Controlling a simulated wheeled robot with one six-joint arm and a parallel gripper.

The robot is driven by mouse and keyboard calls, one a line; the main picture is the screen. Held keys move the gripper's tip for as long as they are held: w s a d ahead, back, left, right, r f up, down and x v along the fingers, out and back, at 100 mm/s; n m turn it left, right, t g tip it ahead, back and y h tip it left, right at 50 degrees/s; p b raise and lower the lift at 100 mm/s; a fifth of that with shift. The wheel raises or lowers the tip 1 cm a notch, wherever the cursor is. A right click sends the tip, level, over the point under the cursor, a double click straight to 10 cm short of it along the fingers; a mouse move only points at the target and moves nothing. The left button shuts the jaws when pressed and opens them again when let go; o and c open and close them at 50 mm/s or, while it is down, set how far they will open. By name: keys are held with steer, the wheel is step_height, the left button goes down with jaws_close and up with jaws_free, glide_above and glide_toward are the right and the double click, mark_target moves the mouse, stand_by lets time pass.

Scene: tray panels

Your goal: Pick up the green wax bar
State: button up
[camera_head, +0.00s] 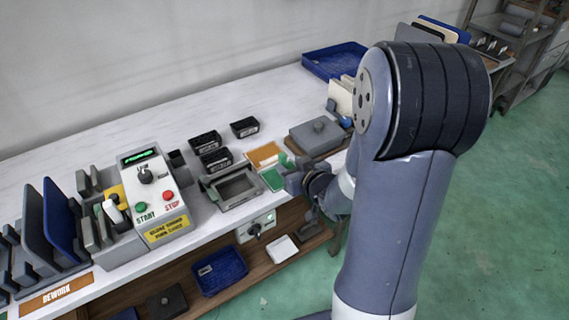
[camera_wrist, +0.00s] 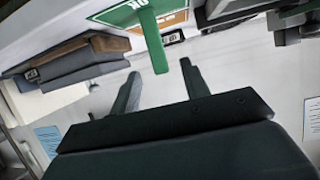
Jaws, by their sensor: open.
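The green wax bar (camera_wrist: 152,38) shows in the wrist view as a slim green strip, with one end close to my fingertips. In the head view, a small green piece (camera_head: 284,160) that looks like it shows just beyond my gripper, partly hidden. My gripper (camera_head: 291,178) is at the bench's front edge beside the green card. In the wrist view my gripper (camera_wrist: 160,69) is open, with one finger on either side of the bar's near end. I see no clear contact between the fingers and the bar.
A green card (camera_head: 272,180) and an orange card (camera_head: 264,154) lie close by. A grey frame (camera_head: 213,190) and black bins (camera_head: 216,159) stand left.

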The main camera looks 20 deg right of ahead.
mark_target(284, 161)
steer(key=shift+x, duration=3.85)
steer(key=shift+d+f, duration=0.1)
steer(key=shift+s, duration=0.1)
steer(key=shift+c, duration=0.5)
jaws_close()
